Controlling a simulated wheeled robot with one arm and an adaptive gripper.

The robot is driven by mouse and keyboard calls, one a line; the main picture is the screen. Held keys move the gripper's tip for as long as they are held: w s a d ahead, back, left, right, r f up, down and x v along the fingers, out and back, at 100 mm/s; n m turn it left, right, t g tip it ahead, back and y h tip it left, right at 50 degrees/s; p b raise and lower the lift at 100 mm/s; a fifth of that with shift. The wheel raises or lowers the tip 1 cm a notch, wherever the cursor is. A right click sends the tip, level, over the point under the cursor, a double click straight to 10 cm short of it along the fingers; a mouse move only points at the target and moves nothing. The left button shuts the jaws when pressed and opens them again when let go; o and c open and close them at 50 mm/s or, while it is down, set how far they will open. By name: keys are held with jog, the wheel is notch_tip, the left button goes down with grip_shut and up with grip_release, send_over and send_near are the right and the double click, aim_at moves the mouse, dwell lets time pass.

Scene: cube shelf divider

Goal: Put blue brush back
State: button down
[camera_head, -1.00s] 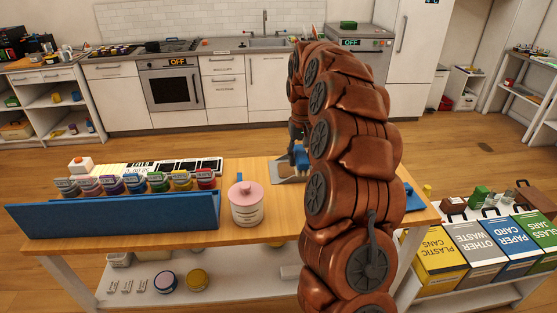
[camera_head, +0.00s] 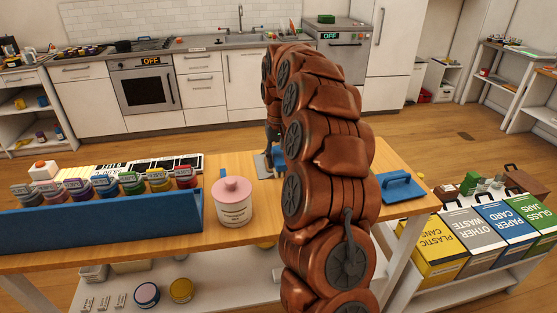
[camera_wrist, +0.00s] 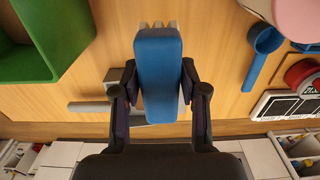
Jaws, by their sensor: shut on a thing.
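My gripper (camera_wrist: 158,95) is shut on the blue brush (camera_wrist: 158,60). In the wrist view the brush's long blue body stands between the two fingers, with grey tips at its far end. A flat grey piece (camera_wrist: 90,107) shows below and behind it over the table. In the head view my gripper (camera_head: 272,137) is above the wooden table, partly behind my arm. A grey flat pan (camera_head: 262,166) lies beneath it on the tabletop. My arm hides most of the brush there. A blue flat holder with a raised handle (camera_head: 400,188) lies at the table's right end.
A pink-lidded jar (camera_head: 232,203) stands left of my arm, beside a blue rack (camera_head: 110,220) of several paint jars. In the wrist view a green box (camera_wrist: 45,40) is at upper left and a blue spoon-like tool (camera_wrist: 262,50) at right. Labelled bins (camera_head: 430,250) stand at right.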

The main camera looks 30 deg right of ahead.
aim_at(279, 191)
jog(key=shift+b, duration=0.3)
jog(key=shift+f+b, duration=1.75)
jog(key=shift+f, duration=2.25)
jog(key=shift+f, duration=0.45)
jog(key=c, duration=0.9)
grip_release()
jog(key=shift+c, duration=0.2)
jog(key=shift+o, duration=0.2)
jog(key=o, duration=0.5)
jog(key=shift+r, duration=0.1)
jog(key=shift+r+p, duration=0.75)
jog(key=shift+r, duration=3.15)
